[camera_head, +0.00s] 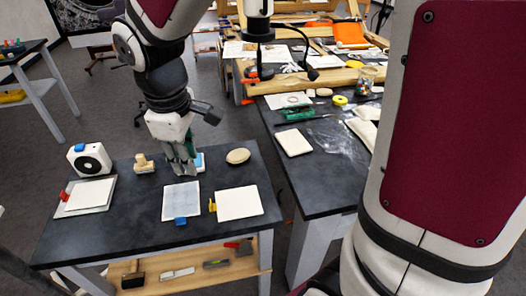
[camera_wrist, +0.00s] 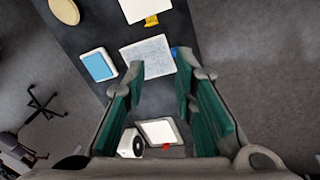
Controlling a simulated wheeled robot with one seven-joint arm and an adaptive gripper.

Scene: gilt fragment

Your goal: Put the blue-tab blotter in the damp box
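The blue-tab blotter (camera_head: 181,200) is a pale, faintly marked sheet lying flat on the dark table, its blue tab at the near edge. In the wrist view the blotter (camera_wrist: 148,52) lies beyond my fingertips, its tab partly behind one finger. My gripper (camera_head: 185,172) points down behind the blotter in the head view. In the wrist view my gripper (camera_wrist: 160,67) is open and empty, its green-padded fingers apart. A white-rimmed box with a blue inside (camera_wrist: 98,64) may be the damp box; in the head view my gripper mostly hides it (camera_head: 200,160).
A yellow-tab sheet (camera_head: 239,205) lies right of the blotter. A red-tab sheet on a tray (camera_head: 86,196), a white device with a black disc (camera_head: 89,160), a wooden block (camera_head: 144,164) and an oval piece (camera_head: 238,156) share the table. A cluttered table (camera_head: 330,185) stands right.

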